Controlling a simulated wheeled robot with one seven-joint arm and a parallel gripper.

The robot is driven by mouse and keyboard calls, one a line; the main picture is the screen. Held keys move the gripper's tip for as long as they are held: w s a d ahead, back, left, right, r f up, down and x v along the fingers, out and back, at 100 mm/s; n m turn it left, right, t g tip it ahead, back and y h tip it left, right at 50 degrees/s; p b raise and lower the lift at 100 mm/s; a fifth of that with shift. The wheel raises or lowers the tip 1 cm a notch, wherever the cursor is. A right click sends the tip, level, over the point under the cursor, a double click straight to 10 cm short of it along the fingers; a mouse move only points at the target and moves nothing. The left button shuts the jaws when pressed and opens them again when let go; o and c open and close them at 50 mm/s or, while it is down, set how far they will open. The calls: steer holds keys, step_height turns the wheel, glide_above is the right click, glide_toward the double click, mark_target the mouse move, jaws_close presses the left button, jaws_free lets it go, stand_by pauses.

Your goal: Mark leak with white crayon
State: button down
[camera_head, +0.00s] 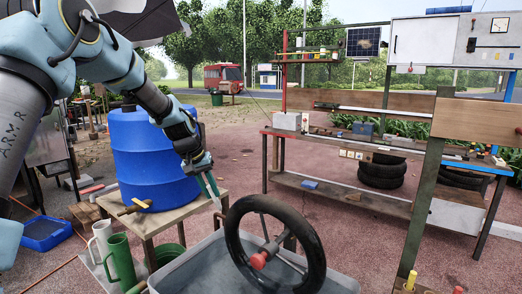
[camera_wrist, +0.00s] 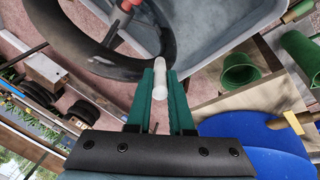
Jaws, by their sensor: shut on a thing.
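My gripper (camera_head: 214,194) is shut on a white crayon (camera_wrist: 159,72), which sticks out past the green fingertips in the wrist view. In the head view the crayon is too small to make out clearly. A black tyre (camera_head: 234,232) stands upright in a grey tub (camera_head: 203,268), with a red-knobbed part (camera_head: 259,260) at its middle. In the head view my gripper is left of the tyre and above the tub's back edge. No leak or mark can be made out on the tyre.
A blue barrel (camera_head: 150,160) with a wooden-handled tap stands on a small wooden table (camera_head: 175,212) at left. Green and white jugs (camera_head: 121,262) stand below it. A workbench (camera_head: 340,147) with tools is behind, with spare tyres (camera_head: 383,175) under it. A post (camera_head: 428,190) rises at right.

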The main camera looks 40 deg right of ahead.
steer(key=s+d+r+m+g+h+p, duration=0.1)
steer(key=s+d+r+m, duration=0.2)
steer(key=s+d+r, duration=0.8)
steer(key=shift+w+d+f+b, duration=0.2)
steer(key=shift+f+b, duration=0.45)
steer(key=shift+f, duration=0.25)
steer(key=shift+w+d+f+b, duration=0.1)
steer(key=shift+w+f+b, duration=0.05)
steer(key=shift+f+b, duration=0.6)
steer(key=shift+w+d+f+b, duration=0.2)
steer(key=shift+f+b, duration=0.35)
steer(key=shift+f, duration=0.45)
steer(key=shift+f+b, duration=0.5)
steer(key=shift+f, duration=0.4)
steer(key=shift+a+r, duration=0.1)
steer(key=shift+a, duration=0.15)
steer(key=shift+s+a+f, duration=0.15)
steer(key=shift+a+f, duration=0.05)
steer(key=shift+a, duration=0.15)
steer(key=shift+s+a+b, duration=0.1)
steer(key=shift+a+b, duration=0.2)
steer(key=shift+a, duration=0.15)
steer(key=shift+w+d+r+p, duration=0.2)
steer(key=shift+d+p, duration=0.45)
steer(key=shift+d, duration=0.1)
steer(key=shift+d+f, duration=0.15)
steer(key=shift+d, duration=0.1)
steer(key=shift+s+a, duration=0.2)
steer(key=shift+a, duration=0.75)
